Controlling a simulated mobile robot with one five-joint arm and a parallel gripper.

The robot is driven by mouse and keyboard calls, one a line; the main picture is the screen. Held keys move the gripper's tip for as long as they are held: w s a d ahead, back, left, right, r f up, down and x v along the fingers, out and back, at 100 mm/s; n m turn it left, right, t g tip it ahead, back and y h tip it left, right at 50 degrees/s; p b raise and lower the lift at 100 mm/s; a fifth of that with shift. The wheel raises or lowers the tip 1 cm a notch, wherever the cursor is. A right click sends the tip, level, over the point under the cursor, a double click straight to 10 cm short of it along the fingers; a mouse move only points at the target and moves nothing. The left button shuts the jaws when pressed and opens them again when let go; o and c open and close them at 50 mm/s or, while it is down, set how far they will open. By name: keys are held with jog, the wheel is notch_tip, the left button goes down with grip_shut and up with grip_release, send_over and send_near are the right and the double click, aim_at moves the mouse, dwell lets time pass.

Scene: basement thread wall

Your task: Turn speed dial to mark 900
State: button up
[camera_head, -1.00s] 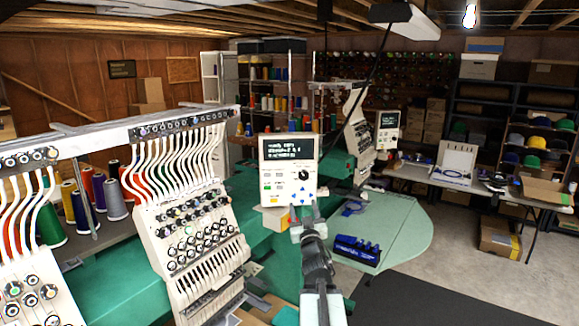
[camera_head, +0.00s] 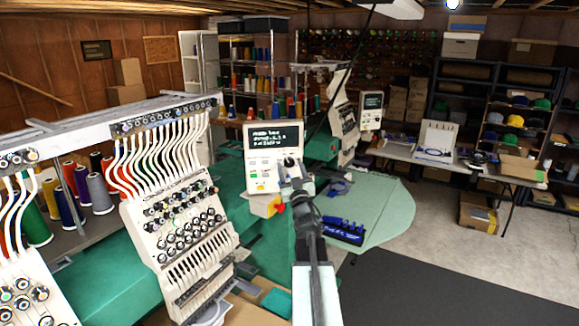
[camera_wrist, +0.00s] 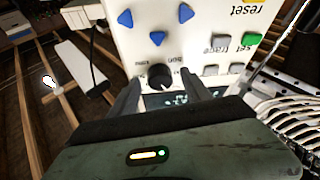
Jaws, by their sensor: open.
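The speed dial (camera_wrist: 159,77) is a round black knob on a white control panel (camera_head: 262,175). In the wrist view the panel appears upside down, with blue arrow buttons, a green set button and a partly hidden display. My gripper (camera_wrist: 163,82) is open, with one dark finger on each side of the dial. I cannot tell whether either finger touches it. In the head view my gripper (camera_head: 296,178) is at the panel's right side and partly covers the dial (camera_head: 290,161). The dial's pointer and the number on the display are too small to read.
An embroidery head (camera_head: 180,215) with several white thread tubes stands left of the panel. A pale green table (camera_head: 385,205) with a blue item (camera_head: 342,230) lies to the right. Another control panel (camera_head: 371,110) stands farther back. Dark floor matting (camera_head: 430,285) is clear at front right.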

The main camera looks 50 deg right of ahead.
grip_shut()
